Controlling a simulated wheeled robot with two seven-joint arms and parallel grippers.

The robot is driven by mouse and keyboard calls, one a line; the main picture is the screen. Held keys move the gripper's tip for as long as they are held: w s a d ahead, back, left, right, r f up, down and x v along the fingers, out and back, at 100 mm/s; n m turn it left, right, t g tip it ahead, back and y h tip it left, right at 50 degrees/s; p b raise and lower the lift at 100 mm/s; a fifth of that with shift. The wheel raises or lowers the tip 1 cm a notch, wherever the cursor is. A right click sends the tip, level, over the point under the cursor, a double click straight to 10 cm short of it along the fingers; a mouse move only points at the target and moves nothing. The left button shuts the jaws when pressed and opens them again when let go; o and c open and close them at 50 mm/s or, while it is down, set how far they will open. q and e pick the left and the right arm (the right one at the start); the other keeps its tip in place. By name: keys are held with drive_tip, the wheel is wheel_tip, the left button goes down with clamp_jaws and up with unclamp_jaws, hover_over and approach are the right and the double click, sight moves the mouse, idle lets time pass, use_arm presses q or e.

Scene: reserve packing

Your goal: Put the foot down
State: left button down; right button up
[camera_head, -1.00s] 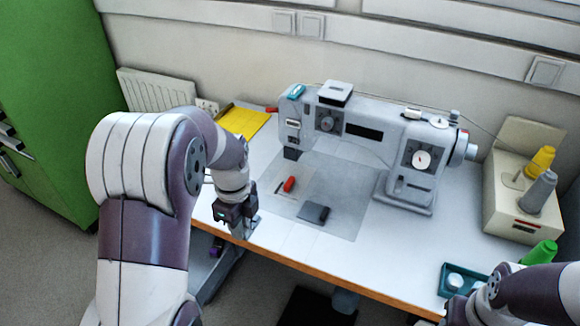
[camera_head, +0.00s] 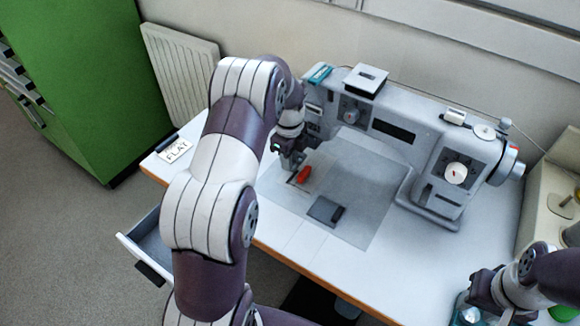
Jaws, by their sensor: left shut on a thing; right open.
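The grey sewing machine (camera_head: 400,125) stands on the white table, its needle head at the left end. The foot under that head cannot be made out; my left arm hides that area. My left gripper (camera_head: 290,160) points down in front of the needle head. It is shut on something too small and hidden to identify. A red piece (camera_head: 304,174) is on the machine bed just right of its fingers. My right gripper (camera_head: 470,302) is open at the table's front right, over a small teal tray that it partly covers.
A card reading FLAT (camera_head: 177,151) lies at the table's left end. An open drawer (camera_head: 150,245) sticks out at the left front. A beige box (camera_head: 548,205) stands at the right.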

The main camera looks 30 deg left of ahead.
use_arm(q)
drive_tip(key=shift+s+f, duration=0.15)
drive_tip(key=shift+f, duration=0.3)
wheel_tip(320, 180, down, 3)
drive_tip(key=shift+s+r, duration=0.1)
drive_tip(key=shift+r, duration=0.05)
drive_tip(key=shift+f, duration=0.2)
drive_tip(key=c, duration=1.1)
unclamp_jaws()
